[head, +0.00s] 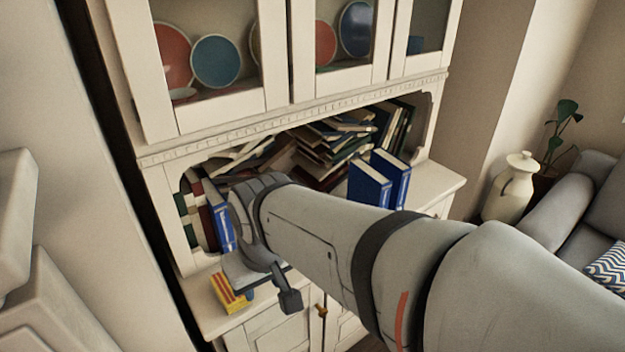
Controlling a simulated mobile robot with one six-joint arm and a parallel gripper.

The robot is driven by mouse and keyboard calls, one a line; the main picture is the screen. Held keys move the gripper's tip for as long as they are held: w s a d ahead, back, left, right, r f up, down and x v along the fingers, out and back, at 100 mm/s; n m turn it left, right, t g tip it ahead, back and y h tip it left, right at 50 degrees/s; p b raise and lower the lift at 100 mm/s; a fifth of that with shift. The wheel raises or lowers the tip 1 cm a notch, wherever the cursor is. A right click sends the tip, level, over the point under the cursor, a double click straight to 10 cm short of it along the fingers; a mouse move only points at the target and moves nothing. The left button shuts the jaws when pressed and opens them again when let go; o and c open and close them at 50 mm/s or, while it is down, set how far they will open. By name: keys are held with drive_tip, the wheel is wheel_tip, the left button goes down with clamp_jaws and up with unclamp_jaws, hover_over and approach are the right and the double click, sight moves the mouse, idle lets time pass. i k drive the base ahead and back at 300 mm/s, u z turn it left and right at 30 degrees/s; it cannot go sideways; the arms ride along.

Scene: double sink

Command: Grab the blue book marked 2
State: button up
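Two blue books stand upright side by side on the cabinet shelf, right of centre: a front one (368,184) and one behind it to the right (396,178). Another blue book (222,228) stands at the left end of the shelf, partly hidden by my wrist. I cannot read a number on any of them. My gripper (265,282) is low at the left, in front of the shelf, near the left blue book and apart from the right pair. Its fingers are partly hidden by the wrist, so its opening is unclear.
A red and yellow box (230,293) lies on the counter beside my gripper. Stacked books (335,140) fill the back of the niche. Glass doors with plates (215,62) are above. My arm crosses the front of the cabinet. The counter's right end (437,182) is clear.

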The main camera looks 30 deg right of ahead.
sight(367, 185)
drive_tip(key=u, duration=0.05)
drive_tip(key=k, duration=1.7)
drive_tip(key=z, duration=0.9)
drive_tip(key=i, duration=1)
drive_tip(key=z, duration=0.05)
